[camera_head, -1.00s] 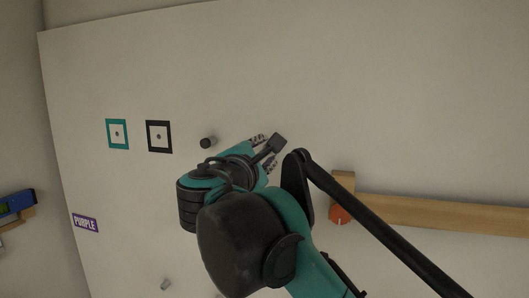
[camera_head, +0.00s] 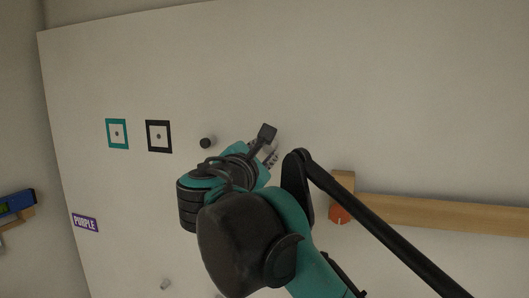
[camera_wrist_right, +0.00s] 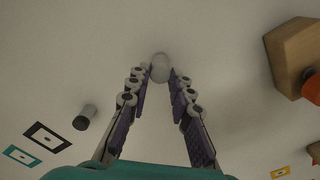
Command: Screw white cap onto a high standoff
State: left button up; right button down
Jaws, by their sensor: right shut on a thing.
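My right gripper (camera_head: 263,152) is close to the white wall panel, right of the dark-capped standoff. In the right wrist view, my right gripper's fingertips (camera_wrist_right: 160,72) are closed around a small whitish rounded piece (camera_wrist_right: 160,67), which looks like the white cap. Whether a standoff sits under it is hidden. A short grey standoff with a dark end (camera_head: 207,143) sticks out from the panel; it also shows in the right wrist view (camera_wrist_right: 85,117), apart from the fingers. My left gripper is not in view.
A teal square (camera_head: 117,134) and a black square (camera_head: 159,137) mark the panel on the left. A wooden bar (camera_head: 440,214) with an orange part (camera_head: 340,214) juts out on the right. A small grey peg (camera_head: 166,284) is low. The upper panel is clear.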

jog(key=m, duration=0.3)
jog(key=shift+m, duration=0.3)
jog(key=m, duration=0.2)
jog(key=shift+m, duration=1.6)
jog(key=m, duration=0.3)
jog(key=shift+m, duration=0.3)
jog(key=shift+w+m, duration=0.1)
jog(key=shift+m, duration=0.7)
